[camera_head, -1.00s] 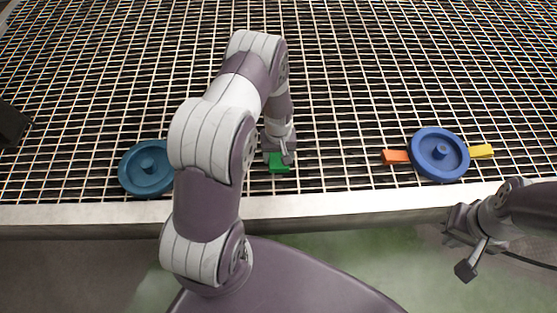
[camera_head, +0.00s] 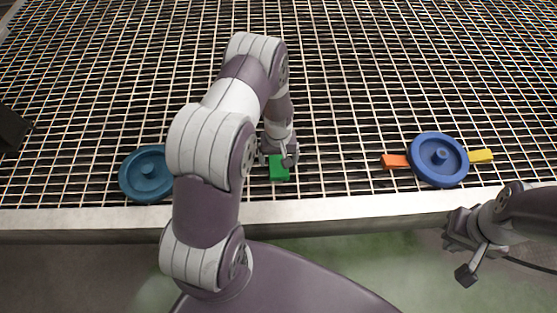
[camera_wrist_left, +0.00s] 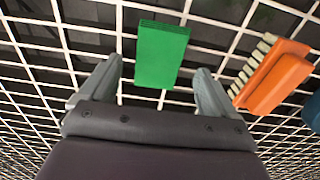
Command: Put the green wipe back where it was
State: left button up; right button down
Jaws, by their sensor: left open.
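The green wipe (camera_head: 279,172) is a flat green block on the white grating near its front edge, between the two turntables. In the left wrist view the wipe (camera_wrist_left: 162,55) lies ahead of and between the fingertips, with gaps on both sides. My left gripper (camera_head: 279,155) is open over the wipe's far end, and its open fingers show in the wrist view (camera_wrist_left: 157,85); nothing is held. My right gripper (camera_head: 464,255) is off the front edge at the lower right. Its jaw opening is not clear.
A teal turntable (camera_head: 150,174) stands at left, partly behind my left arm. A blue turntable (camera_head: 439,160) stands at right, with an orange piece (camera_head: 395,161) on its left and a yellow piece (camera_head: 481,156) on its right. The wrist view shows bristles on the orange piece (camera_wrist_left: 272,80).

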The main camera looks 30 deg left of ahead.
pick_arm(q)
notch_tip(320, 180, up, 10)
jog(key=p, duration=0.3)
notch_tip(320, 180, up, 12)
jog(key=m+t, duration=0.1)
jog(key=m, duration=0.3)
send_over(279, 167)
jog(key=s+d, duration=0.6)
jog(key=s+d+r+m, duration=0.2)
jog(key=s+r, duration=0.2)
jog(key=s, duration=0.3)
jog(key=shift+s+r+m, duration=0.2)
jog(key=shift+m, duration=0.1)
notch_tip(279, 167, up, 30)
jog(key=p, duration=3)
jog(key=shift+r, duration=0.15)
